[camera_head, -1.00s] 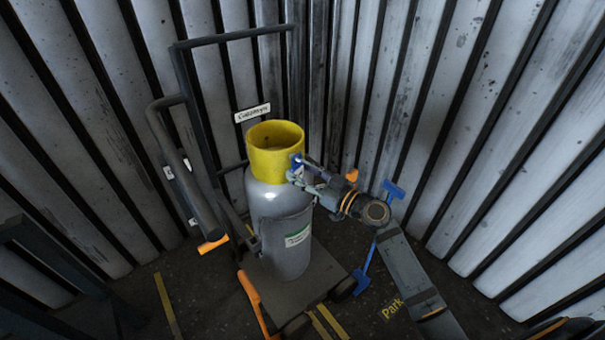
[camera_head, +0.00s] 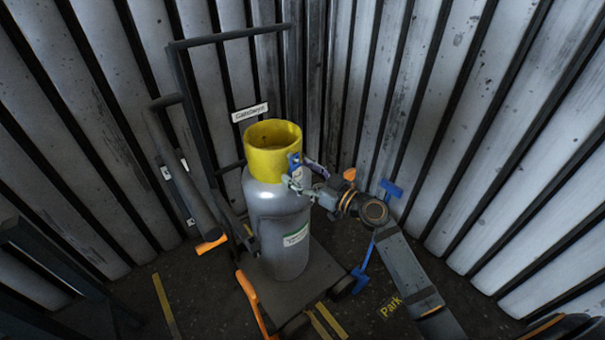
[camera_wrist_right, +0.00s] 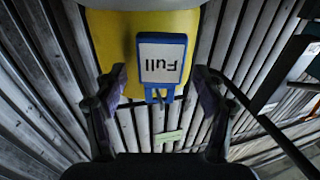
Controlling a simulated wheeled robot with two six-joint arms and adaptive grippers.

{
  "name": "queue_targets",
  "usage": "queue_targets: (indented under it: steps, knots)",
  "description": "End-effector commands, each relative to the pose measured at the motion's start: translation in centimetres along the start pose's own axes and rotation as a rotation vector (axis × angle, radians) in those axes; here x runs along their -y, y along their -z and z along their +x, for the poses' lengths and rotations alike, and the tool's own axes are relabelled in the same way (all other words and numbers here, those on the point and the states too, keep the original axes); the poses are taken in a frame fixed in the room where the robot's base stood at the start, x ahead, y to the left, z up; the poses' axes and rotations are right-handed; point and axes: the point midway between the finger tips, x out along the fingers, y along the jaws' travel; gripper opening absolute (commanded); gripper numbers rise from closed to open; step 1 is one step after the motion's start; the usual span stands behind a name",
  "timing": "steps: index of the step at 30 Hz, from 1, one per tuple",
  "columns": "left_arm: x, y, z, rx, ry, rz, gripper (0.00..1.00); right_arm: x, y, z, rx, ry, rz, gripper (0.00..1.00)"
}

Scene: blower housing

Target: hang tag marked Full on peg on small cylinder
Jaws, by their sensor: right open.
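The small cylinder (camera_head: 277,235) is grey with a yellow collar (camera_head: 262,158) and stands upright on a trolley. The blue-framed tag (camera_head: 293,163) is at the right side of the collar. In the right wrist view the tag (camera_wrist_right: 163,60) shows a white face reading "Full", upside down, in front of the yellow collar (camera_wrist_right: 112,50). The peg is hidden, so I cannot tell how the tag is held. My right gripper (camera_head: 297,182) is beside the collar, just below the tag. Its fingers (camera_wrist_right: 160,88) are spread on either side of the tag, apart from it. My left gripper is not in view.
A dark hand trolley frame (camera_head: 188,110) stands around the cylinder, with a white name plate (camera_head: 249,112) behind. Blue handles (camera_head: 391,189) are near my right arm. Ribbed metal walls (camera_head: 450,110) close in behind. Yellow lines and "Park" (camera_head: 391,308) mark the floor.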

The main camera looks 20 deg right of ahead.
Motion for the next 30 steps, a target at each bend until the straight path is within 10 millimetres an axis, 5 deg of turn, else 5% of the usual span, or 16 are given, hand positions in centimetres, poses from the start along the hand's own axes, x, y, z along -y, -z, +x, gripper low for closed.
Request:
queue_targets:
  steps: [13, 30]
  knots:
    - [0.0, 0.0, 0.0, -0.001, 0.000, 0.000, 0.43, 0.0, -0.1, -6.6, 0.003, 0.003, -0.003, 0.71]
    - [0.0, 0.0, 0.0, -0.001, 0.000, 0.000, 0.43, 0.0, 0.0, -7.4, 0.001, 0.000, 0.000, 0.71]
